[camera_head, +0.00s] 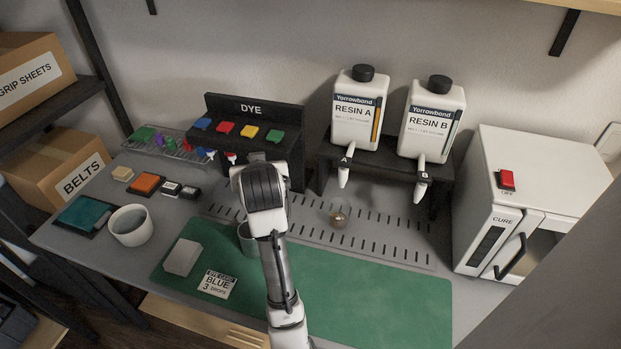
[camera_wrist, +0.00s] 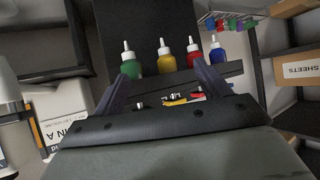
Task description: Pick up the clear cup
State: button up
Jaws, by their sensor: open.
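A small clear cup (camera_head: 339,214) stands on the slotted grey strip below the Resin A bottle in the head view. It looks see-through, with a brownish spot at its bottom that I cannot make out. My gripper (camera_wrist: 163,88) is open, with its two dark fingers apart and nothing visible between them. In the head view my wrist is in front of the dye rack (camera_head: 213,108), left of the clear cup and apart from it; the fingers are hidden there. The clear cup does not show in the wrist view.
Resin A (camera_head: 357,110) and Resin B (camera_head: 431,122) bottles sit on a black stand (camera_head: 385,168) behind the cup. A grey cup (camera_head: 247,241) is partly behind my arm. A white bowl (camera_head: 130,226) stands left. The cure oven (camera_head: 545,185) is right. The green mat (camera_head: 380,300) is mostly clear.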

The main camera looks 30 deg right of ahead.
jog(key=s+d+f+m+g, duration=0.2)
jog(key=s+d+f+g, duration=0.1)
jog(key=s+d, duration=0.35)
jog(key=m+g+b, duration=0.1)
jog(key=g, duration=0.2)
send_near(339, 214)
jog(key=f, duration=0.1)
jog(key=x, duration=0.2)
jog(key=b+x, duration=0.1)
jog(key=x, duration=0.1)
jog(key=b+x, duration=0.1)
jog(key=x, duration=0.2)
jog(key=shift+w+d+r, duration=0.1)
jog(key=shift+w+d, duration=0.2)
jog(key=shift+w+d+p+x, duration=0.1)
jog(key=shift+p+x, duration=0.25)
jog(key=shift+x, duration=1.1)
jog(key=shift+w+d+p+x, duration=0.1)
jog(key=shift+p+x, duration=0.2)
jog(key=shift+x, duration=1.1)
jog(key=shift+r, duration=0.15)
jog(key=c, duration=1)
jog(key=shift+s+a+r, duration=0.1)
